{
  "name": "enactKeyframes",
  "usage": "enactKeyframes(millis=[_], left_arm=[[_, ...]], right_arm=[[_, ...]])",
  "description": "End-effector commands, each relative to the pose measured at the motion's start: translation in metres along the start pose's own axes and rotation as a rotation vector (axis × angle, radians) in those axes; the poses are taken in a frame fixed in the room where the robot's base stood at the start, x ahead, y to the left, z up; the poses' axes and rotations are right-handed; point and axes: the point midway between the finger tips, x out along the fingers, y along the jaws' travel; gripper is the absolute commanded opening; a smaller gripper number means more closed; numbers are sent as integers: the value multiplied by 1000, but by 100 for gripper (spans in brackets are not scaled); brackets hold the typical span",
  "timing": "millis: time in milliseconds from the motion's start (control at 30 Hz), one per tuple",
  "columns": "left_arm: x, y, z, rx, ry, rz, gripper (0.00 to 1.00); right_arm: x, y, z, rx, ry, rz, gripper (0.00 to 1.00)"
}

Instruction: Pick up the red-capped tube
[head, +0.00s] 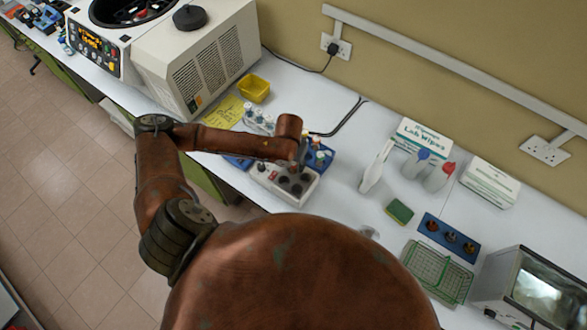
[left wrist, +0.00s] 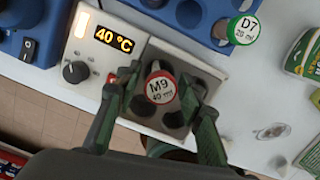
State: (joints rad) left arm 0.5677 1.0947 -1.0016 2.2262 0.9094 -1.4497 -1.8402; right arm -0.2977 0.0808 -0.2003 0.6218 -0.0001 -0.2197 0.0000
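In the left wrist view, the red-capped tube (left wrist: 160,88), its white label reading "M9 40 ml", stands in a well of the grey heating block (left wrist: 150,122). My left gripper (left wrist: 161,82) is open, one finger on each side of the red cap, with a small gap showing on both sides. In the head view, my left arm reaches over the block (head: 268,182) and largely hides the gripper (head: 299,163) and the tube. My right gripper is not in view.
The block's display (left wrist: 114,38) reads 40 °C. A yellow bin (head: 254,88), a centrifuge (head: 190,60), wipes boxes and a green sponge (head: 399,211) stand around.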

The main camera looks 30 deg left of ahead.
Motion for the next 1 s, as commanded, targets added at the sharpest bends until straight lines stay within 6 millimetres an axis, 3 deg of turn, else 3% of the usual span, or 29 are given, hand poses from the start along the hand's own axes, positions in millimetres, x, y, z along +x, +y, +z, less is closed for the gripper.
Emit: enactKeyframes(millis=[500, 767, 1000], left_arm=[[0, 0, 0, 0, 0, 0, 0], [-3, 0, 1, 0, -2, 0, 0], [-40, 0, 7, 0, -5, -1, 0]], right_arm=[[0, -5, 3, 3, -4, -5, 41], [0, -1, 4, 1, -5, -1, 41], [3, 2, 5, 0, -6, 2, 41]])
